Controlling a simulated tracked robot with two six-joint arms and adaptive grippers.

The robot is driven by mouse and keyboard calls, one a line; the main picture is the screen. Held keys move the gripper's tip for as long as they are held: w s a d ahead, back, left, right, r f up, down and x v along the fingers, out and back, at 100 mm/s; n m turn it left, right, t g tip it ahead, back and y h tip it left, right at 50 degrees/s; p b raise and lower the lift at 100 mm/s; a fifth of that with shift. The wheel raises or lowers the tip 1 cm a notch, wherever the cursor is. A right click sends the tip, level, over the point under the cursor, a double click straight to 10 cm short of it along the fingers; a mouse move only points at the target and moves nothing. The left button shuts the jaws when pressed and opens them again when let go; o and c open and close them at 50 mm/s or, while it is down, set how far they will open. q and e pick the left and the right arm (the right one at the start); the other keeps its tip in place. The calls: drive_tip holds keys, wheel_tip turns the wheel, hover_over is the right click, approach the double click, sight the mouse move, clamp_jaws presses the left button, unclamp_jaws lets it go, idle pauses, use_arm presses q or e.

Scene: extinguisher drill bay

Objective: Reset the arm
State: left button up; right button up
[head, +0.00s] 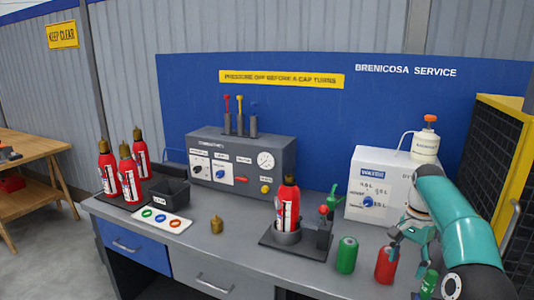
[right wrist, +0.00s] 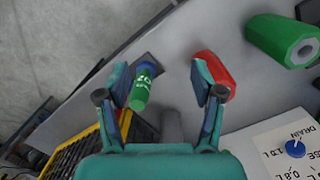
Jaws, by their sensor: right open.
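My right gripper (head: 408,248) is open at the right end of the grey bench, in front of the white dispenser box. Its spread fingers (right wrist: 165,80) also show in the right wrist view, with nothing held between them. A small green bottle (right wrist: 143,90) with a blue cap stands below, near the left finger. A red canister (right wrist: 215,72) is near the right finger; the finger partly covers it. In the head view the red canister (head: 384,268) is just left of the gripper, and the green bottle (head: 428,284) is partly hidden by my arm. My left gripper is not in view.
A green canister (head: 347,255) stands left of the red one. A red extinguisher (head: 288,210) stands in a holder mid-bench. The dispenser box (head: 368,190) is behind, and a yellow-framed mesh guard (head: 500,150) closes the right side. Several extinguishers stand at the left.

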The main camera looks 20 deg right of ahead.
drive_tip(key=w+a+f+n+g+y, duration=0.25)
drive_tip(key=a+f+n, duration=0.35)
drive_tip(key=a+f, duration=1.75)
drive_tip(key=s+a+f+n+t, duration=0.2)
drive_tip(key=s+a+f+n, duration=0.2)
drive_tip(key=s+a+f, duration=0.2)
drive_tip(key=s+a+f+n+t, duration=0.1)
drive_tip(key=s+a+f+n, duration=0.3)
drive_tip(key=s+a, duration=0.6)
drive_tip(key=shift+s+a+f+n+t, duration=0.3)
drive_tip(key=shift+a+f, duration=0.55)
drive_tip(key=shift+a, duration=1.35)
drive_tip(key=shift+y, duration=0.25)
